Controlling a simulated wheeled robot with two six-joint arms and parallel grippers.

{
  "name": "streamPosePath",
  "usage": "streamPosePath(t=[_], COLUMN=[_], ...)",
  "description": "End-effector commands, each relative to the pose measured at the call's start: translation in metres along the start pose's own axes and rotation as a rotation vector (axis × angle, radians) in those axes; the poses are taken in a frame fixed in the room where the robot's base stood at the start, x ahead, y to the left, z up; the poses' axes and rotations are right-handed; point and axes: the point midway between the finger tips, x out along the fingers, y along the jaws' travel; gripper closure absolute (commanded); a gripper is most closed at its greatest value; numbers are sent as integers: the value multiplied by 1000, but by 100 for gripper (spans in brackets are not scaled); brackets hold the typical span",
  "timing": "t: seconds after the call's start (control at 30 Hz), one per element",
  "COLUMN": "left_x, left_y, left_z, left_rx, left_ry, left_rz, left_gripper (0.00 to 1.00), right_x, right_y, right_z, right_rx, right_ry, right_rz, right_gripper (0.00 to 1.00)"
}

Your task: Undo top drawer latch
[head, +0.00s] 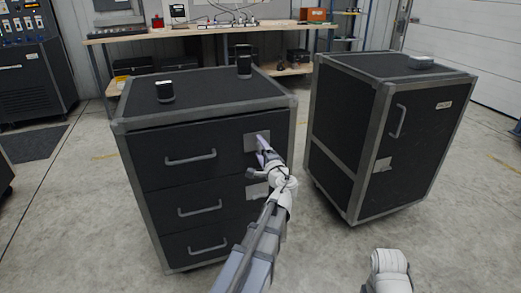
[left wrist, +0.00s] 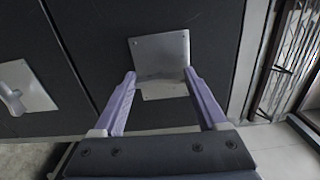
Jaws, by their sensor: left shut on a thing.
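The black drawer cabinet with grey edges stands left of centre in the head view. Its top drawer (head: 160,163) looks closed and has a grey bar handle (head: 190,158). The top drawer latch (head: 255,141) is a metal plate at the drawer's right side; it also shows in the left wrist view (left wrist: 160,52). My left gripper (head: 264,152) is at this latch, shut on it, with its purple fingers on either side of the plate in the left wrist view (left wrist: 160,92). The exact contact and the latch's turn are hard to make out. My right gripper is out of view.
A second latch (head: 257,191) sits below on the middle drawer. Two small dark devices stand on the cabinet top, one being a black one (head: 244,62). A second black cabinet (head: 425,135) with a door stands to the right, across a narrow floor gap. A workbench (head: 190,31) is behind.

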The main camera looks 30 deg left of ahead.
Motion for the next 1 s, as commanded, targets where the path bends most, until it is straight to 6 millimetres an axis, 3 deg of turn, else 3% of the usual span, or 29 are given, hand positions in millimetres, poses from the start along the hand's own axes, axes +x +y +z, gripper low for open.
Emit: streamPosePath(t=[0.7,0.73,0.9,1.0], left_x=[0,0,0,0], left_y=[1,1,0,0], left_z=[0,0,0,0], left_rx=[-64,-64,-62,-62], left_ry=[-1,-1,-1,-1], left_rz=[1,1,1,1], left_gripper=[81,22,3,0], right_x=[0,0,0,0], right_y=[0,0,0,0], right_z=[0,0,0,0], right_rx=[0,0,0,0], right_ry=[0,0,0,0], right_rz=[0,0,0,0], right_gripper=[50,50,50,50])
